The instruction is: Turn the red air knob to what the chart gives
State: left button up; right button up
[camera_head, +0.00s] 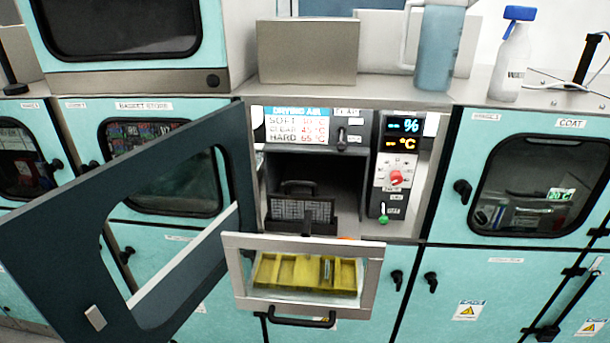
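The red air knob (396,178) sits on a white dial on the control panel, right of the open compartment. Its pointer direction is too small to read surely. Above it a dark display (403,134) shows dashes with a blue % and an orange °C. The drying air chart (297,126) is at the compartment's top left. It lists SOFT, CLEAR and HARD with temperatures; CLEAR seems to read 45 °C and HARD 65 °C, and the SOFT figure is unclear. Neither of my grippers is in view.
A dark framed door (66,221) stands open to the left. A drawer (372,273) with a yellow divided tray (289,270) is pulled out below. A green-tipped lever (383,218) is under the knob. A blue jug (439,50) and white bottle (511,62) stand on the counter above.

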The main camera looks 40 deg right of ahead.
aim_at(395, 177)
jog(key=u, duration=0.5)
jog(key=k, duration=0.9)
jog(key=z, duration=0.9)
